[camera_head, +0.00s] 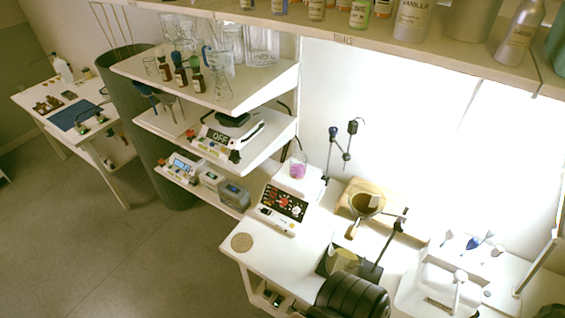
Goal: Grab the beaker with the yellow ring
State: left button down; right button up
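A clear glass beaker (346,261) with a yellowish tint stands at the bottom centre, on or beside a dark plate (326,262) on the white bench; a distinct ring is too small to make out. A dark rounded, ribbed shape in front hides its lower part. Another glass beaker (298,167) with pink contents stands on a white device farther back. Glassware (218,57) with blue parts stands on the upper left shelf.
A control box (283,205) with knobs and a round cork mat (242,242) are on the bench's left part. A stand with a brown bowl (364,202) is behind the beaker. A bottle shelf (340,38) overhangs the back. Open floor (130,260) lies left.

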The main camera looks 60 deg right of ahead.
aim_at(298, 160)
jog(key=i, duration=2.7)
jog(key=z, duration=2.35)
